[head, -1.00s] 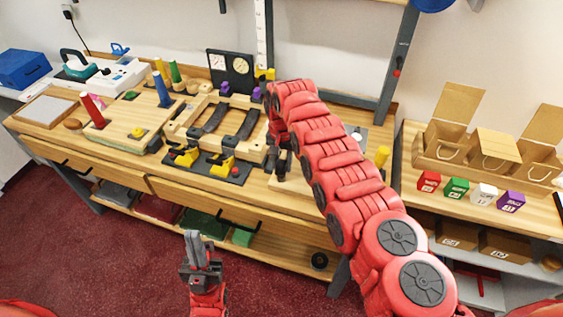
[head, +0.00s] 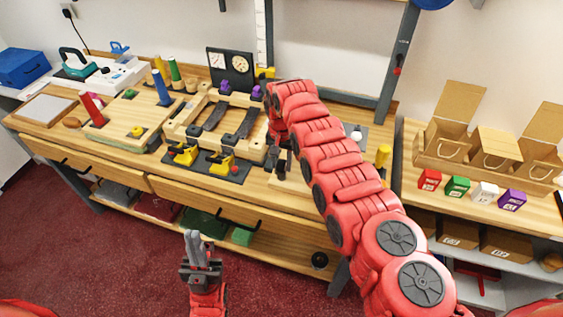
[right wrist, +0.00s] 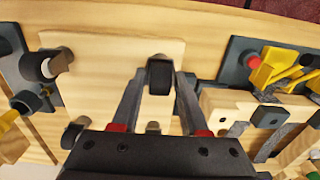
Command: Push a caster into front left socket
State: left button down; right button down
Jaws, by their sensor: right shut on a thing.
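A light square wooden board (right wrist: 105,85) lies on the bench, and part of it also shows in the head view (head: 296,182). My right gripper (right wrist: 160,82) points down over the board, shut on a dark caster (right wrist: 160,74). The caster is near the board's front left corner; whether it sits in the socket there cannot be told. Other casters stand at the front right corner (right wrist: 58,63) and partly hidden further back (right wrist: 72,132). In the head view my right gripper (head: 281,165) is small and partly covered by my arm. My left gripper (head: 200,245) hangs before the bench, away from the board.
A dark plate with yellow clamps (head: 205,165) lies just left of the board. A wooden frame (head: 178,130) with dark straps stands behind it. A dark plate with fittings (right wrist: 25,75) is on the board's other side. A yellow cylinder (head: 383,155) stands to the right.

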aim_at(282, 161)
jog(key=shift+f, duration=0.35)
dwell(0.4)
grip_release()
dwell(0.4)
jog(key=shift+r, duration=0.1)
jog(key=shift+r+p, duration=0.4)
jog(key=shift+r, duration=0.5)
notch_tip(282, 161, up, 2)
jog(key=shift+r+p, duration=0.1)
jog(key=shift+p, duration=0.35)
jog(key=shift+r, duration=0.95)
